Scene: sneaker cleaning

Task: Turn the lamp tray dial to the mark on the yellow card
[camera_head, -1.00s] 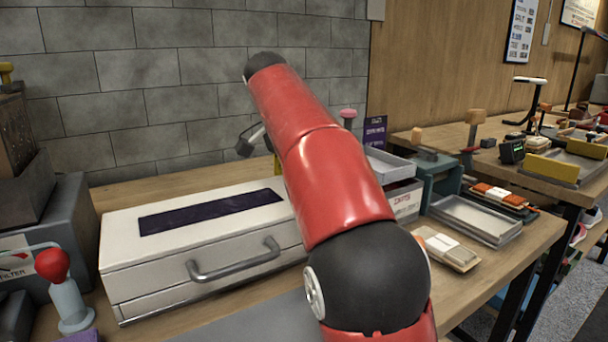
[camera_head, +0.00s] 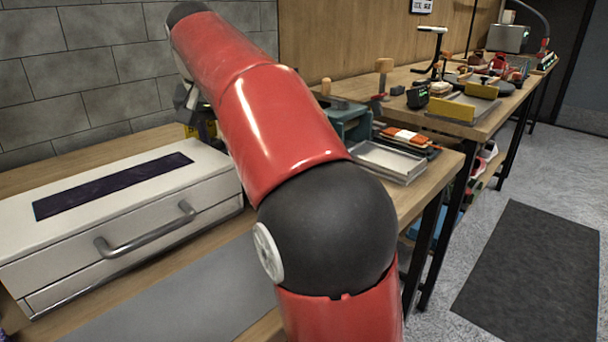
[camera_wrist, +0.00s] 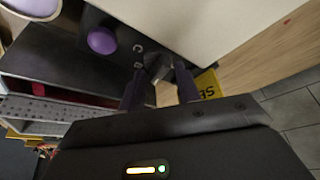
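A round purple knob (camera_wrist: 101,40) is on the same panel. My gripper (camera_wrist: 160,80) has its two dark purple fingers apart, one on each side of the dial. I cannot tell whether either finger touches it. A yellow card (camera_wrist: 207,84) with dark letters, partly hidden, lies just beyond the right finger. In the head view, my red arm hides the dial and most of my gripper. Something yellow shows beside the arm, too small to read.
A white drawer case (camera_head: 125,225) with a dark purple top strip stands on the wooden bench, left of my arm. A grey mat (camera_head: 190,295) lies in front of it. A metal tray (camera_head: 392,160) is to the right. The floor at the right has a dark mat (camera_head: 535,275).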

